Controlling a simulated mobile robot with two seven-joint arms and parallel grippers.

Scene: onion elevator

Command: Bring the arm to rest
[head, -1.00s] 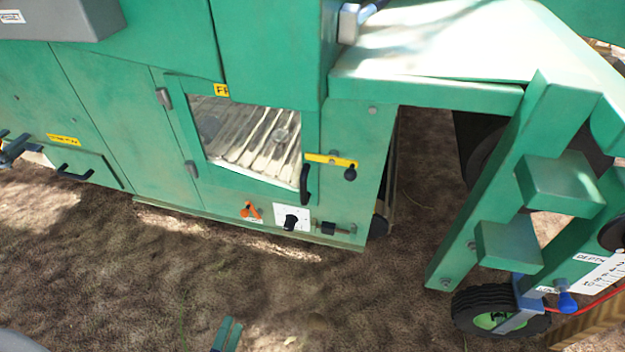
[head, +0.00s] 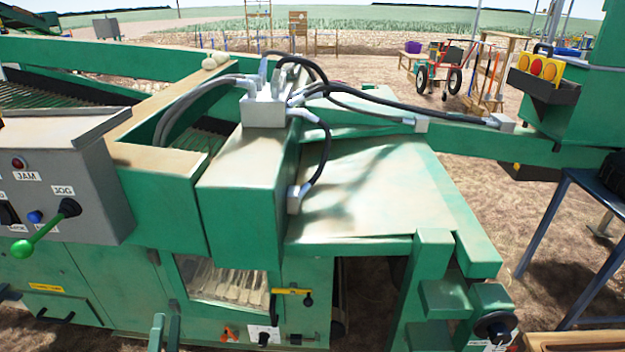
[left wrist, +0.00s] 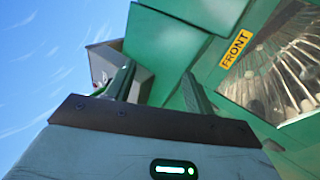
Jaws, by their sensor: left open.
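My left gripper (head: 164,334) shows at the bottom edge of the head view, its two green fingers pointing up and apart, with nothing between them. In the left wrist view the gripper (left wrist: 158,92) is also open and empty, with the green machine beyond its fingertips. In the head view it appears in front of the machine's lower front panel (head: 85,305), left of the windowed door (head: 215,282); I cannot tell the gap exactly. My right gripper is in neither view.
The grey control box (head: 70,180) with its green-knobbed JOG lever (head: 36,243) juts out at the left. A yellow latch (head: 290,291) is beside the window. A blue-legged table (head: 560,230) stands at right.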

